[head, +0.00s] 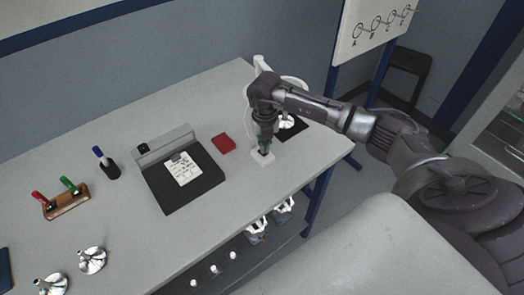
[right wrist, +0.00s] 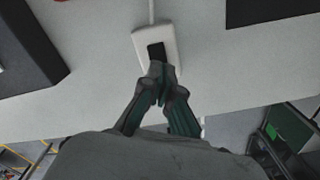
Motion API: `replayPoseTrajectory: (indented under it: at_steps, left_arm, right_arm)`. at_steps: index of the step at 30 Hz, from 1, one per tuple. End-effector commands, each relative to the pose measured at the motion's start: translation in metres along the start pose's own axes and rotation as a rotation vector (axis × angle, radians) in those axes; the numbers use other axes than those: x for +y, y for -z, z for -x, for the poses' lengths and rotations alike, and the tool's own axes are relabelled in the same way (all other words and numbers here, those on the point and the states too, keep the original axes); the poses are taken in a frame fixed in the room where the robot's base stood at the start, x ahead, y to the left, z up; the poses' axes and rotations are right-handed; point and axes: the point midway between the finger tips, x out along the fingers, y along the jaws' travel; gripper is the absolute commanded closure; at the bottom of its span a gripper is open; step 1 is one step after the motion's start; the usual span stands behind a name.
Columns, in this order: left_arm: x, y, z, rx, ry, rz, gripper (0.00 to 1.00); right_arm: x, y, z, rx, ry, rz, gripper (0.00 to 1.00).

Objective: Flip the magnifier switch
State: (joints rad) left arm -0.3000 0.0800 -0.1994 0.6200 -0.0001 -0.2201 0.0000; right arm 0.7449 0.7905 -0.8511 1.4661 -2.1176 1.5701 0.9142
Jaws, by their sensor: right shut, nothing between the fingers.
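The magnifier switch is a small white box (head: 262,158) on the table near its right front edge. In the right wrist view the white box (right wrist: 153,45) shows a black rocker (right wrist: 156,51) on top and a cord leaving its far end. My right gripper (head: 264,149) points down over the box. In the right wrist view its closed fingertips (right wrist: 161,70) are at the near end of the rocker; I cannot tell whether they touch it. The magnifier (head: 290,83) stands behind, partly hidden by my right arm. My left gripper is not in view.
A red block (head: 223,143) and a black device with a paper label (head: 180,180) lie left of the switch. A dark mat (head: 293,131) with a shiny metal part (head: 286,122) lies to its right. The table's middle front is clear.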

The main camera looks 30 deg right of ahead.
Motion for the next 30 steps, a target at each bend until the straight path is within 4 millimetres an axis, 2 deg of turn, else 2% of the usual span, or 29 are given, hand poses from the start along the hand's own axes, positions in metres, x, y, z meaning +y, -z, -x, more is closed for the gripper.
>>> replayPoseTrajectory:
  at_steps: [30]
  left_arm:
    - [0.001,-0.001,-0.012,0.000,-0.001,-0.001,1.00]
  right_arm:
    - [0.000,0.000,-0.016,0.001,0.000,0.000,1.00]
